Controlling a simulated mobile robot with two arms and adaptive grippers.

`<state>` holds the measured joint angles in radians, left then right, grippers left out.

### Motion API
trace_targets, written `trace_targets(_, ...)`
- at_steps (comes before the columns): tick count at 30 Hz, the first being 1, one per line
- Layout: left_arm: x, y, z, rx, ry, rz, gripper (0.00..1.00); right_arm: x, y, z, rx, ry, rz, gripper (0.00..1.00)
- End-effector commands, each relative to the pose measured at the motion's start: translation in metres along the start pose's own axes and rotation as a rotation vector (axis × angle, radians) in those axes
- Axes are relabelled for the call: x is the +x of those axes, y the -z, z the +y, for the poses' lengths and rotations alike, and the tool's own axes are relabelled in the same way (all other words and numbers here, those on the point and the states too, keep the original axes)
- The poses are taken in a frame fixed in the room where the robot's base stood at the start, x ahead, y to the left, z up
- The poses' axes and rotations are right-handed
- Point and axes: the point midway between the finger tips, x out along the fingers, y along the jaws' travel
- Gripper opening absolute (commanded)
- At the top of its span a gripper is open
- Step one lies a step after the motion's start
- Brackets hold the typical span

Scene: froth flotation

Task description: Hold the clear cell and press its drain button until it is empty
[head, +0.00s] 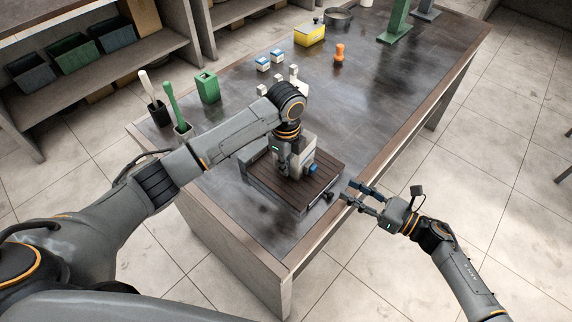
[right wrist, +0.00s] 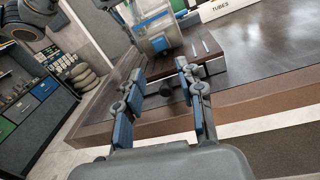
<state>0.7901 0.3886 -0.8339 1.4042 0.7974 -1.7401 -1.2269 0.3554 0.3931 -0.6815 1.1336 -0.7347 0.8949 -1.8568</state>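The clear cell (head: 299,160), a pale see-through box, stands on a dark slatted stand (head: 322,178) at the table's near end. It also shows in the right wrist view (right wrist: 153,43). My left gripper (head: 287,158) comes down from above onto the cell, its fingers against the cell's sides and partly hidden by the wrist. A blue part (head: 313,168) shows on the cell's right side. A dark round knob (head: 328,195) sits low at the stand's front; I cannot tell which is the drain button. My right gripper (head: 362,197) is open and empty, right of the stand, with its fingers pointing towards it.
A green holder (head: 207,86) and cups with brushes (head: 158,112) stand left. Blue-and-white blocks (head: 263,64), an orange piece (head: 339,53), a yellow box (head: 309,34) and a green stand (head: 396,22) lie farther back. The table's right side is largely clear.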

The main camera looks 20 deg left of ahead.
Motion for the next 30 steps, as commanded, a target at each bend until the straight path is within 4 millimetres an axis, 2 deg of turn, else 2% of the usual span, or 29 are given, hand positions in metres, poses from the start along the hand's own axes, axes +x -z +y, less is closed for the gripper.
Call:
trace_targets(7,-0.0006,0.0000,-0.0003,0.000,0.001,0.000,0.00,-0.0001,-0.0001,0.0000,0.000,0.000,0.000,0.38)
trace_targets(12,-0.0007,-0.0001,-0.0004,0.000,0.001,0.000,0.00,0.0000,-0.0001,0.0000,0.000,0.000,0.000,0.03)
trace_targets(13,-0.0007,-0.0001,-0.0004,0.000,0.002,0.000,0.00,0.0000,-0.0001,0.0000,0.000,0.000,0.000,0.00)
trace_targets(30,-0.0011,-0.0002,-0.0007,0.000,0.002,0.000,0.00,0.0000,-0.0001,0.0000,0.000,0.000,0.000,0.00)
